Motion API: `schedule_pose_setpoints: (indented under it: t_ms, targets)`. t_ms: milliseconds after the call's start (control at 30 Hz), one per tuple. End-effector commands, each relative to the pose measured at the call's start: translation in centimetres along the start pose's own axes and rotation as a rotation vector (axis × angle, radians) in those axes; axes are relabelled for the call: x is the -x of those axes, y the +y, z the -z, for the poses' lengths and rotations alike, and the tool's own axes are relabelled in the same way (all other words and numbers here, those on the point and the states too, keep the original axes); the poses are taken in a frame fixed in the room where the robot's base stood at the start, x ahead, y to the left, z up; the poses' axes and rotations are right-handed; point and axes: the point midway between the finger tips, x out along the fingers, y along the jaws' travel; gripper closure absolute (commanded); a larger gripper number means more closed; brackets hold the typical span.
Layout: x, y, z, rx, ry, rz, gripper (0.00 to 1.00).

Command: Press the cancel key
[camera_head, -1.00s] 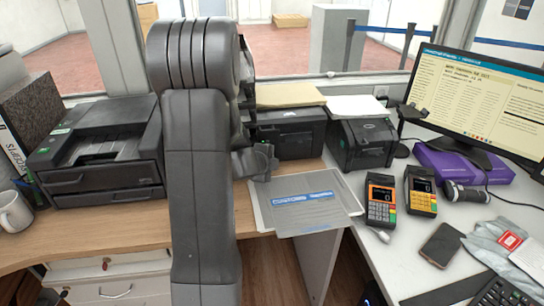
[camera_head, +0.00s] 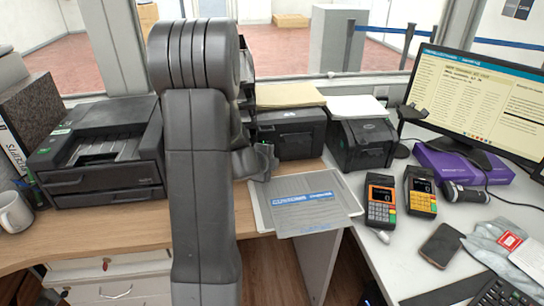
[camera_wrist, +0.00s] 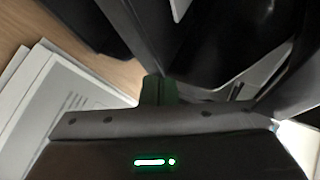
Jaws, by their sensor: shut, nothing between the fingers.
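Two card terminals with keypads stand on the white desk: an orange-framed one (camera_head: 381,201) and a yellow-framed one (camera_head: 420,192) to its right. Both have small coloured keys, but no label reading cancel can be made out. My gripper (camera_wrist: 157,90) shows shut and empty in the wrist view. In the head view it is partly hidden behind my arm, above the wooden counter, in front of the dark printers and well left of both terminals.
A clear sheet over papers (camera_head: 309,207) lies beside my gripper. Dark label printers (camera_head: 362,144) stand behind it, and a large printer (camera_head: 105,150) is at left. A phone (camera_head: 440,245), monitor (camera_head: 480,100), purple box (camera_head: 445,163) and keyboard (camera_head: 498,292) occupy the right desk.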

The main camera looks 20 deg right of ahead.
Motion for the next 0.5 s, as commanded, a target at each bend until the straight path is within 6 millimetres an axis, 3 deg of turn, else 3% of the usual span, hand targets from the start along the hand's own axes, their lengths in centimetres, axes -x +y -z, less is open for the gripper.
schedule_pose_setpoints:
  t_ms: [500]
  targets:
    - [-0.45, -0.46, -0.51, 0.002, -0.003, 0.002, 1.00]
